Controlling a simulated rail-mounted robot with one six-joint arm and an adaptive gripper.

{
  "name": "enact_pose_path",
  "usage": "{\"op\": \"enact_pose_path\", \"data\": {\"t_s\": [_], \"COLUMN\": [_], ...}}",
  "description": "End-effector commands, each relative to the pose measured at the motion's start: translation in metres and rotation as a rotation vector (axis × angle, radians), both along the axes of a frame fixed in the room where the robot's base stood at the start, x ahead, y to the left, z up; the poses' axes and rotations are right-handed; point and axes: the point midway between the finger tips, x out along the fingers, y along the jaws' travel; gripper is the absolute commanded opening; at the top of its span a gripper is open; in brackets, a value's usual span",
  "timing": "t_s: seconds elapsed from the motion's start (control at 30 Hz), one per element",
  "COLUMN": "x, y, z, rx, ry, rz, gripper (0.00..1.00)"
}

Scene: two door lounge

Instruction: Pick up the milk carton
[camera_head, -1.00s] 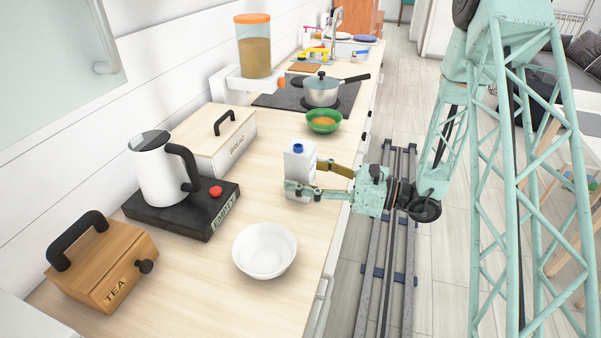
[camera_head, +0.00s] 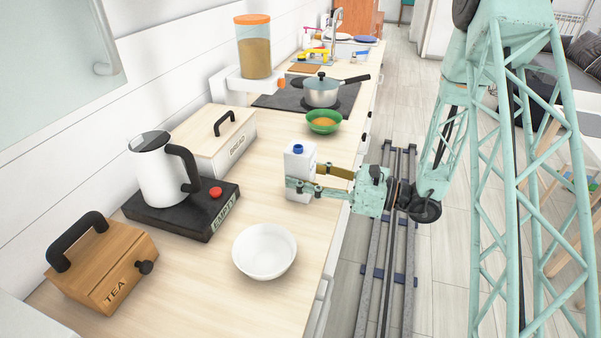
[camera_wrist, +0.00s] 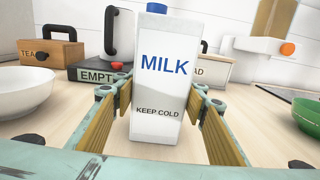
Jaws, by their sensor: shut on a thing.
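The milk carton (camera_head: 299,160) is white with a blue cap and stands upright on the wooden counter, near its right edge. In the wrist view the carton (camera_wrist: 160,75) faces me with the words MILK and KEEP COLD. My gripper (camera_head: 303,186) reaches in from the right and is shut on the carton's lower half. In the wrist view my gripper (camera_wrist: 160,103) has one tan-padded finger on each side of the carton. I cannot see any gap under the carton's base.
A white bowl (camera_head: 265,251) is in front of the carton and a green bowl (camera_head: 323,121) behind it. A bread box (camera_head: 212,140), a kettle (camera_head: 160,172) on a black base and a tea box (camera_head: 104,264) stand to the left. A pot (camera_head: 321,92) sits on the hob.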

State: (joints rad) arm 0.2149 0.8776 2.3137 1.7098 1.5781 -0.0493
Motion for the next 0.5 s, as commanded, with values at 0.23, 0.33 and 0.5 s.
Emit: {"op": "enact_pose_path", "data": {"t_s": [0.23,0.33,0.5], "x": [0.0,0.0,0.0], "y": [0.0,0.0,0.0], "z": [0.001,0.004,0.014], "rx": [0.001,0.001,0.0], "ry": [-0.001,-0.001,-0.002], "rz": [0.0,0.0,0.0], "gripper": [0.2,0.2,0.2]}}
